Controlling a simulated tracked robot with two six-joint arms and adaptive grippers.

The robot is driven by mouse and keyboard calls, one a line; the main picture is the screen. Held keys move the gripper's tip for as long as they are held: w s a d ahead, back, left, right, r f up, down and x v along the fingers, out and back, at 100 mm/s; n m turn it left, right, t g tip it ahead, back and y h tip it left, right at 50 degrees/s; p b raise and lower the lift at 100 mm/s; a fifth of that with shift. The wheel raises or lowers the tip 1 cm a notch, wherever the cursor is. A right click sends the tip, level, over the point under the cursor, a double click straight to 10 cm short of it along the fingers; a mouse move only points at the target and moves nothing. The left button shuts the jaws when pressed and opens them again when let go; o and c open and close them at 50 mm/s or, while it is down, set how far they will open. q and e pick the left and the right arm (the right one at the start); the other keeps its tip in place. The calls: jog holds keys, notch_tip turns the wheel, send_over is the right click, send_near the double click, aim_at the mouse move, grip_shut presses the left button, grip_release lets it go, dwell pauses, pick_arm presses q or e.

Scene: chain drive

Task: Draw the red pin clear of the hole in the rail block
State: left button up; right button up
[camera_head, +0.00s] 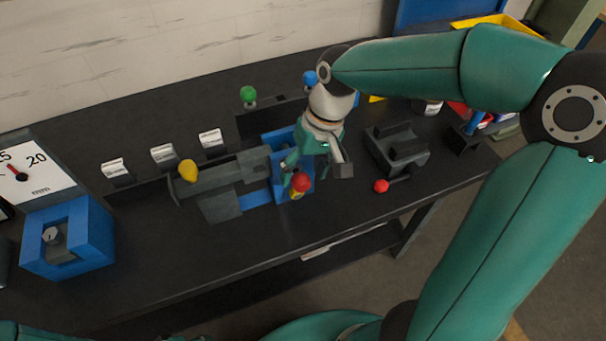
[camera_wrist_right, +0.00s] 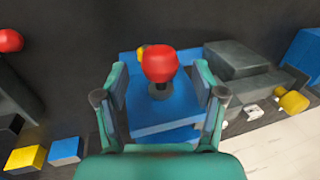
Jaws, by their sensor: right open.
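The red pin's round knob (camera_head: 301,182) stands over the blue block (camera_head: 283,144) in the middle of the bench. In the right wrist view the knob (camera_wrist_right: 159,64) sits on a short dark stem above the blue block (camera_wrist_right: 165,118). The stem's lower end and the hole are hidden. My right gripper (camera_head: 312,170) is open over the block. In the right wrist view its fingers (camera_wrist_right: 161,72) stand apart on either side of the knob, with visible gaps. My left gripper is not in view.
A grey rail with a yellow knob (camera_head: 187,171) lies left of the blue block. A dark block (camera_head: 397,150) stands to the right, with another red knob (camera_head: 381,186) beside it. Green (camera_head: 248,94) and blue (camera_head: 310,78) knobs stand behind. A blue frame (camera_head: 97,234) stands front left.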

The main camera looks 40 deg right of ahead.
jog(key=shift+x, duration=0.9)
grip_shut()
jog(key=shift+s, duration=0.1)
jog(key=s+a+b, duration=0.1)
jog(key=s+a, duration=0.2)
jog(key=s, duration=1.1)
jog(key=shift+s+a, duration=0.2)
dwell(1.2)
